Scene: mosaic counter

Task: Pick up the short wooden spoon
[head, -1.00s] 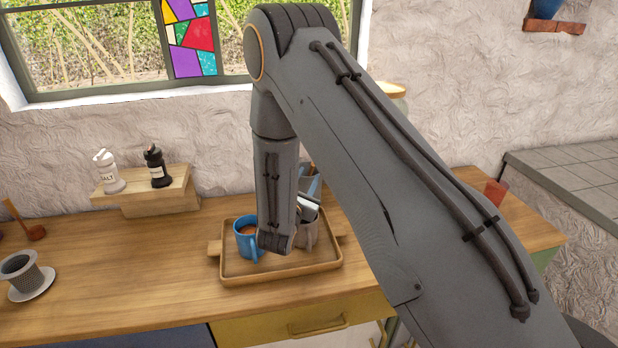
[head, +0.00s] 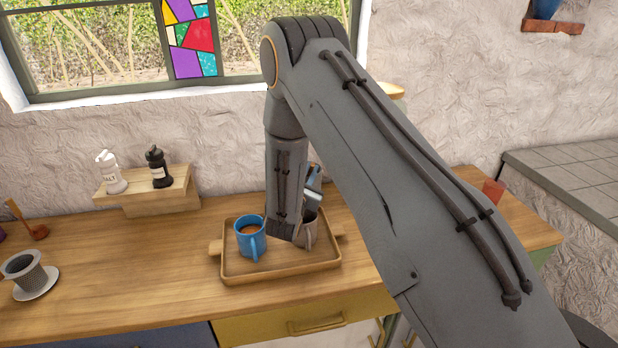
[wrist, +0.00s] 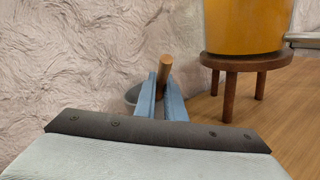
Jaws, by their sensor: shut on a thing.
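My gripper (wrist: 163,98) shows in the wrist view as two blue fingers shut on a short wooden handle, which I take to be the short wooden spoon (wrist: 164,68). The handle's top end sticks up beyond the fingertips. Its lower part is hidden by the fingers, so I cannot tell whether it touches the grey container (wrist: 131,96) behind them. In the head view, my arm covers most of this spot. Only a bit of my blue gripper (head: 313,180) shows beside the forearm, and the spoon cannot be made out.
A wooden tray (head: 285,271) holds a blue mug (head: 250,240) and a grey-brown cup (head: 308,232). A salt bottle (head: 110,172) and a black bottle (head: 157,168) stand on a wooden riser. An orange container (wrist: 245,25) stands on a brown stool (wrist: 245,62), right of my gripper.

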